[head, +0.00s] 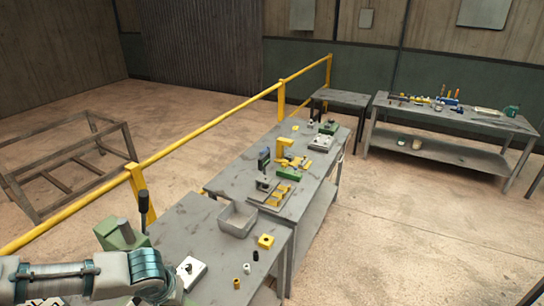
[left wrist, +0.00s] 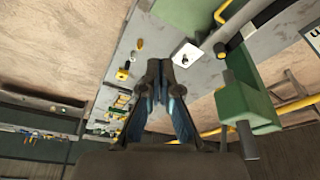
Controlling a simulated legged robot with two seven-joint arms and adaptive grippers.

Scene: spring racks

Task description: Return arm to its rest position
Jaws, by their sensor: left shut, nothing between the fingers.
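My left arm (head: 70,280) reaches in from the lower left corner of the head view, low beside the near end of the workbench (head: 195,225). Its gripper fingers cannot be made out in the head view. In the left wrist view my left gripper (left wrist: 160,68) is shut, its two dark fingertips together with nothing between them. The bench shows beyond the fingertips in that view. My right gripper is in neither view.
A green machine with a black lever (head: 141,205) stands close behind my arm.

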